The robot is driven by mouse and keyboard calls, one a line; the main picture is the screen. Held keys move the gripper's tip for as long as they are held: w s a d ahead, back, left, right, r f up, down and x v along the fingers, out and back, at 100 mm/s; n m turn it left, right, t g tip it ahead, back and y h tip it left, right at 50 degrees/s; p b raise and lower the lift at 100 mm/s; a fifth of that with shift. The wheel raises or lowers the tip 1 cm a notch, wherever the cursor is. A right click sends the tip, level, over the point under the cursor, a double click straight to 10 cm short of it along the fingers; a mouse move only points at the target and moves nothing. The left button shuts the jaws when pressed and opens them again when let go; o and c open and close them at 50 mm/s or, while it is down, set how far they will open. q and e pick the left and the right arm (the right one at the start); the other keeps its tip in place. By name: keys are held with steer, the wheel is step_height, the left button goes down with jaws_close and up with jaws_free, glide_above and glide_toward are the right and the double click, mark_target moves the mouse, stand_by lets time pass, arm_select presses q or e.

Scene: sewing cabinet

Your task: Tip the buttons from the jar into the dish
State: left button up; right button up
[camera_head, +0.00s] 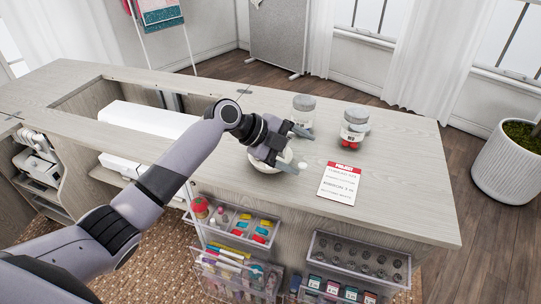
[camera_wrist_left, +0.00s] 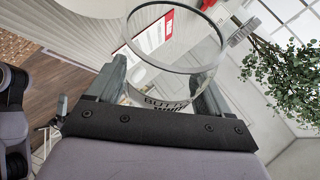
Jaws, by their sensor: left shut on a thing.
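My left gripper (camera_head: 292,148) is over the white dish (camera_head: 281,160) on the cabinet top and hides much of it. In the left wrist view the gripper (camera_wrist_left: 165,100) is shut on a clear glass jar (camera_wrist_left: 205,60) with an open round rim. Part of a label, "BUTT", shows on the jar near the fingers. The wrist view looks strongly tilted, so the jar seems tipped. No buttons are plain inside the jar. A small pale item (camera_head: 302,165) shows at the dish's right edge. My right gripper is not in view.
A printed card (camera_head: 339,184) lies to the right. Clear organisers (camera_head: 238,222) hang at the front edge. The top's right end is free.

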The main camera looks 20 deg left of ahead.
mark_target(292, 138)
arm_select(q)
steer(key=shift+w+a+r+h+b, duration=0.1)
steer(key=shift+a+r+h+b, duration=0.15)
steer(key=shift+r+h+b, duration=0.25)
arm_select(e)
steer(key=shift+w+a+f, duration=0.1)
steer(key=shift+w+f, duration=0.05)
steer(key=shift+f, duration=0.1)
arm_select(q)
steer(key=shift+a+n+b, duration=0.1)
steer(key=shift+n+b, duration=0.2)
steer(key=shift+b, duration=0.25)
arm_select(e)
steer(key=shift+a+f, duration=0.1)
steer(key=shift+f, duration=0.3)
arm_select(q)
steer(key=shift+w+a+r+n+h+b, duration=0.2)
steer(key=shift+a+r+n+h+b, duration=0.1)
steer(key=shift+h+b, duration=0.4)
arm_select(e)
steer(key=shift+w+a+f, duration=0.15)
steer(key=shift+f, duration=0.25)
arm_select(q)
steer(key=shift+r+g+b, duration=0.15)
steer(key=shift+g+b, duration=0.15)
steer(key=shift+b, duration=0.15)
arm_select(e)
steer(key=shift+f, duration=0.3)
